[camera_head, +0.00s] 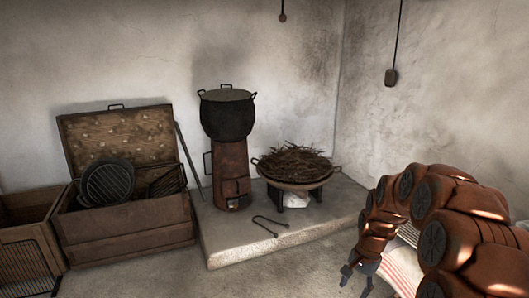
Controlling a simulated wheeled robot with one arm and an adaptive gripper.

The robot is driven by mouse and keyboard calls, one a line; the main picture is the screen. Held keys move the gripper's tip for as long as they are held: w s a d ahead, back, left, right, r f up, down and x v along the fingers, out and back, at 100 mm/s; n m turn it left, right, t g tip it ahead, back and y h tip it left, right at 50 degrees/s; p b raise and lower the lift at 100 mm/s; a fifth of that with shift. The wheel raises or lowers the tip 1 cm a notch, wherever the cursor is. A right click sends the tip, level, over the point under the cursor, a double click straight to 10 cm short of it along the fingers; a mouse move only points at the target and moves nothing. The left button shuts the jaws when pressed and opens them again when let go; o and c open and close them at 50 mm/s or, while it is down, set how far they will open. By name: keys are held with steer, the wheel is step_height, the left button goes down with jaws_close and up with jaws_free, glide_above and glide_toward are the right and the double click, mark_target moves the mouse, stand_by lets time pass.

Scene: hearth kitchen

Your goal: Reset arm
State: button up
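My arm (450,225) comes in from the lower right and is folded over on itself, its reddish-brown links bunched in a curve. My gripper (355,284) hangs at its end, pointing down near the bottom edge. Its two dark fingers stand apart with nothing visible between them, so it is open and empty. It is in front of the stone hearth's right part, apart from the things on it. The folded links hide part of the floor and wall at the right.
A low stone hearth (236,246) carries a rust-coloured stove (231,165) with a black pot (227,115), a pan of twigs (294,164) and a metal hook (277,226). An open wooden chest (125,222) stands left. A striped cloth (403,270) lies by my arm. Floor in front is clear.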

steer(key=s+a+r+n+p, duration=0.3)
steer(key=s+r+p, duration=0.1)
steer(key=s+r, duration=0.5)
steer(key=s+a+r+n+p, duration=0.25)
steer(key=s+r+p, duration=0.3)
steer(key=r, duration=0.55)
steer(key=s+r+n+p, duration=0.1)
steer(key=s+r+p, duration=0.1)
steer(key=s, duration=0.4)
steer(key=s+a+r+n+h+p, duration=0.1)
steer(key=s+r+p, duration=0.2)
steer(key=s+r, duration=0.2)
steer(key=s+r+n+g+p, duration=0.1)
steer(key=s+r+n+p, duration=0.1)
steer(key=s, duration=0.7)
step_height(320, 180, up, 2)
steer(key=shift+s+a+r+h+p, duration=0.1)
steer(key=shift+s+a+h+p, duration=0.2)
steer(key=shift+p, duration=0.3)
